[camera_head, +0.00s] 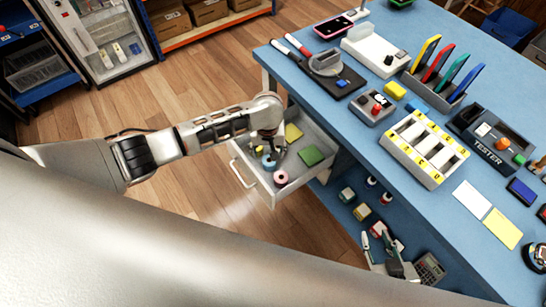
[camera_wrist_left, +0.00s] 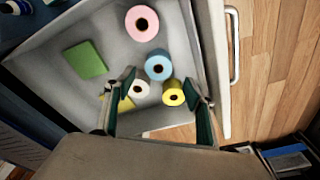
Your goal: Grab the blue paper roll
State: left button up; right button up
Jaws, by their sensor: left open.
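The blue paper roll (camera_wrist_left: 158,67) stands on end in the open drawer, its hole facing up. It also shows in the head view (camera_head: 268,163), partly covered by my gripper. My left gripper (camera_wrist_left: 159,81) is open and empty above the drawer. In the left wrist view its fingertips spread to either side of the rolls, with the blue roll just beyond them; I cannot tell the height gap. A white roll (camera_wrist_left: 139,90) and a yellow roll (camera_wrist_left: 173,97) lie close to the blue one. My right gripper is not in view.
A pink roll (camera_wrist_left: 142,23) and a green pad (camera_wrist_left: 85,60) share the drawer (camera_head: 243,166); a yellow pad (camera_head: 293,132) is partly hidden. The drawer walls are close around. The blue table (camera_head: 350,135) above carries a tester and trays. Open wooden floor lies left.

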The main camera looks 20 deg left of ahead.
aim_at(269, 160)
pick_arm(q)
notch_tip(269, 160, down, 2)
jog(key=shift+s+f+b, duration=0.1)
jog(key=shift+f+b, duration=0.15)
jog(key=shift+b, duration=0.4)
jog(key=f+b, duration=0.2)
jog(key=f, duration=0.1)
jog(key=f+b, duration=0.1)
jog(key=f, duration=0.1)
jog(key=shift+w+f, duration=0.2)
jog(key=shift+w, duration=0.2)
jog(key=shift+w+r, duration=0.2)
jog(key=shift+r, duration=0.1)
jog(key=c, duration=1.2)
pick_arm(e)
jog(key=f, duration=0.3)
jog(key=shift+s+d+f, duration=0.2)
jog(key=shift+s+d, duration=0.05)
jog(key=shift+d, duration=0.05)
